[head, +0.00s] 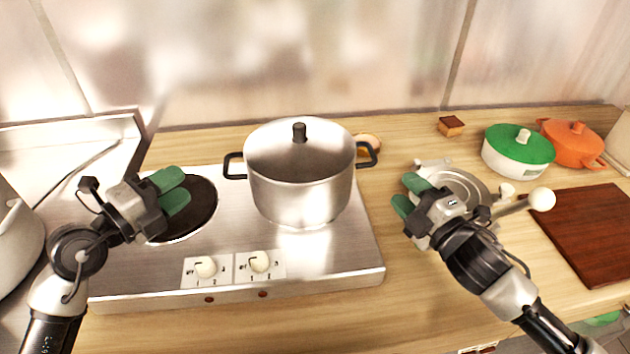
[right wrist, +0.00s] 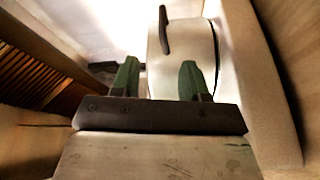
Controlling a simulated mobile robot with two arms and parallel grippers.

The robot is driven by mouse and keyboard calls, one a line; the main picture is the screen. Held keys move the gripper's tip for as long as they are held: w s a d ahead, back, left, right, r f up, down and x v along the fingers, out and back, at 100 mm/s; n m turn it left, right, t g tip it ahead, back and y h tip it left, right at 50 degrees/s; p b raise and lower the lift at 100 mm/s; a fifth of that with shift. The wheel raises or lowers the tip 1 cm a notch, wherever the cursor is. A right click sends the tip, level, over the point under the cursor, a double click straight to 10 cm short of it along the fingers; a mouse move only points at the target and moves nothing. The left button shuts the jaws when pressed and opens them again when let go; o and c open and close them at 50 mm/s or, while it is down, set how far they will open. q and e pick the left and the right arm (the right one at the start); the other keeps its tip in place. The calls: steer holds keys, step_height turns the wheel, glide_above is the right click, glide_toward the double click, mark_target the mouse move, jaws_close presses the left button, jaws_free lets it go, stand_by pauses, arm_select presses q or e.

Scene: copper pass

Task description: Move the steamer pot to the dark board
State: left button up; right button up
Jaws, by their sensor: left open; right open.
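The steamer pot (head: 300,190) is a shiny steel pot with two black side handles and a lid with a black knob. It stands upright on the right part of the steel hotplate; its side also shows in the right wrist view (right wrist: 185,60). The dark board (head: 590,232) lies on the counter at the far right, bare. My left gripper (head: 173,190) is open and empty over the left black burner, left of the pot and apart from it. My right gripper (head: 409,193) is open and empty, right of the pot's right handle (head: 368,154), its green fingers pointing toward the pot.
The hotplate (head: 330,268) has two knobs at its front. A metal round item (head: 462,186) lies behind my right gripper. A green-lidded pot (head: 518,150), an orange pot (head: 572,143) and a small brown block (head: 451,126) stand at the back right.

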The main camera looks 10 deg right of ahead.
mark_target(226, 164)
arm_select(q)
steer(key=shift+g+y, duration=0.3)
steer(key=shift+y, duration=0.1)
steer(key=x, duration=0.4)
steer(key=f+x, duration=0.1)
steer(key=x, duration=0.3)
steer(key=a+f+x, duration=0.1)
steer(key=x, duration=0.3)
steer(key=shift+w+d+f, duration=0.1)
steer(key=shift+w+f, duration=0.1)
steer(key=shift+w, duration=0.1)
arm_select(e)
steer(key=shift+n+y, duration=0.4)
steer(key=x, duration=0.7)
steer(key=d+f+x, duration=0.1)
steer(key=x, duration=0.3)
steer(key=shift+w+a, duration=0.1)
steer(key=shift+w, duration=0.4)
arm_select(q)
steer(key=shift+c, duration=0.4)
arm_select(e)
steer(key=shift+c, duration=0.4)
arm_select(q)
jaws_close()
arm_select(e)
jaws_close()
